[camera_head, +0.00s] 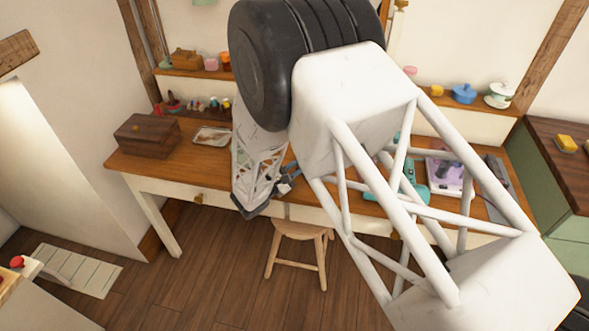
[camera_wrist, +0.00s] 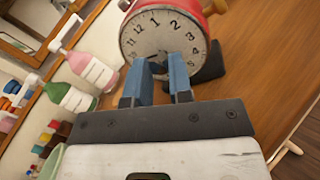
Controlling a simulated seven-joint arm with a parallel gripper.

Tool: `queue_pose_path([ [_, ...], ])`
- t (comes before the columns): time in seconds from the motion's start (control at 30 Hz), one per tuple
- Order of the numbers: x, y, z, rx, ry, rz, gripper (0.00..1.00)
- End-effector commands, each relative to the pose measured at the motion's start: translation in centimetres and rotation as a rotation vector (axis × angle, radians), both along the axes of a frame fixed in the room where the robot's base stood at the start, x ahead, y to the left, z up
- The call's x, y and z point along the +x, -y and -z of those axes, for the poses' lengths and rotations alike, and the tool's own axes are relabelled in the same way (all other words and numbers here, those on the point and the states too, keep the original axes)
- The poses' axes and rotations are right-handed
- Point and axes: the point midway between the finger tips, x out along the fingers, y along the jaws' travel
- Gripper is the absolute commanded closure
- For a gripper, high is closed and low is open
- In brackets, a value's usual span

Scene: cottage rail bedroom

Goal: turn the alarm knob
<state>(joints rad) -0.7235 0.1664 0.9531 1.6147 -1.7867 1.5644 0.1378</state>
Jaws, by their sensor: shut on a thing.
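A red alarm clock (camera_wrist: 192,12) with a white numbered face (camera_wrist: 160,33) stands on the wooden desk in the wrist view, tilted in the picture. My gripper (camera_wrist: 159,66) has its two blue fingers at the lower part of the face, shut on the alarm knob. The knob is mostly hidden between the fingertips; only a small dark part shows there. In the head view my gripper (camera_head: 291,171) is over the front of the desk, and my arm hides the clock.
Pink and green labelled bottles (camera_wrist: 90,70) stand left of the clock in the wrist view. The wooden desk (camera_head: 165,154) carries a brown box (camera_head: 147,134) and a small tray (camera_head: 212,136). A stool (camera_head: 300,230) stands in front.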

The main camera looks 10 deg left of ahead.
Motion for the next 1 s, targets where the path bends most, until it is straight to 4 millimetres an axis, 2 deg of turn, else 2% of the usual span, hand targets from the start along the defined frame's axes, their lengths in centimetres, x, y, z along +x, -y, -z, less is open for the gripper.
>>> queue_pose_path([
  [0.43, 0.01, -0.02, 0.00, 0.013, 0.013, 0.000, 1.00],
  [0.47, 0.01, -0.02, 0.00, 0.013, 0.013, 0.000, 0.77],
  [0.6, 0.01, -0.02, 0.00, 0.012, 0.012, 0.000, 0.55],
  [1.0, -0.16, -0.13, 0.03, 0.012, 0.012, 0.000, 0.54],
])
